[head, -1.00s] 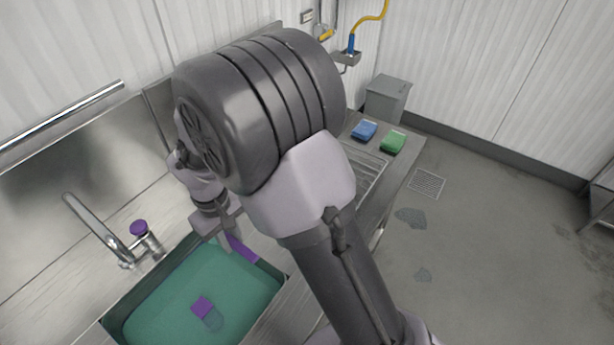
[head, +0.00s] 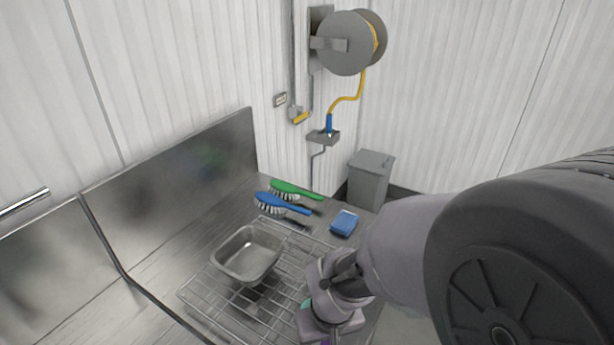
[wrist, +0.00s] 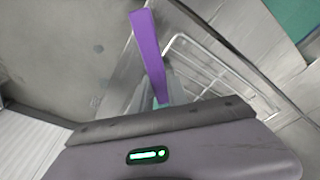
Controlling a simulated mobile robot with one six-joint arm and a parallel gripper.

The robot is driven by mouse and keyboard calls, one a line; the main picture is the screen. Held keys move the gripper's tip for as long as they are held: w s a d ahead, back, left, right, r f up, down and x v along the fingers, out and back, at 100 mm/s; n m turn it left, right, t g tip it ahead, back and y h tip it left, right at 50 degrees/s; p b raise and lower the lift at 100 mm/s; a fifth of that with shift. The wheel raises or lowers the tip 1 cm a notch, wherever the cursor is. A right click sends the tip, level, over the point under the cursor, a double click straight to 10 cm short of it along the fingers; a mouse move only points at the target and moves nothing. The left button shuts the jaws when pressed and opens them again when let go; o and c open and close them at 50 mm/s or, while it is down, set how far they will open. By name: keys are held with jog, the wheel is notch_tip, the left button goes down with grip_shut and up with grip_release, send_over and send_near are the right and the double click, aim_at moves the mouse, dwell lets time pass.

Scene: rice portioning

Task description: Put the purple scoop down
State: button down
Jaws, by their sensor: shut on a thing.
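The purple scoop (wrist: 148,50) shows in the wrist view as a long flat purple handle reaching up from my gripper (wrist: 163,98). My gripper is shut on it. The scoop's far part is hidden by the gripper body. In the head view my gripper (head: 332,330) is low at the bottom edge, by the right side of the wire rack (head: 205,297), and the scoop is almost wholly hidden there. In the wrist view the rack (wrist: 215,62) lies below and to the right of the handle. I cannot tell the scoop's height above the counter.
A metal pan (head: 247,257) sits on the rack. Behind it lie a blue brush (head: 283,204), a green brush (head: 297,190) and a blue sponge (head: 344,222). A grey bin (head: 371,178) stands beyond the counter. Teal water (wrist: 297,14) shows at the wrist view's top right.

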jog(key=w, duration=0.3)
jog(key=w+f, duration=0.1)
jog(key=w, duration=0.4)
jog(key=shift+w+f+b, duration=0.15)
jog(key=shift+w+b, duration=0.15)
jog(key=shift+b, duration=0.1)
notch_tip(320, 180, down, 4)
jog(key=shift+r+b, duration=0.2)
jog(key=shift+b, duration=0.6)
jog(key=shift+r, duration=0.1)
jog(key=shift+d+f, duration=0.1)
jog(key=shift+f, duration=0.1)
jog(key=c, duration=1.3)
grip_release()
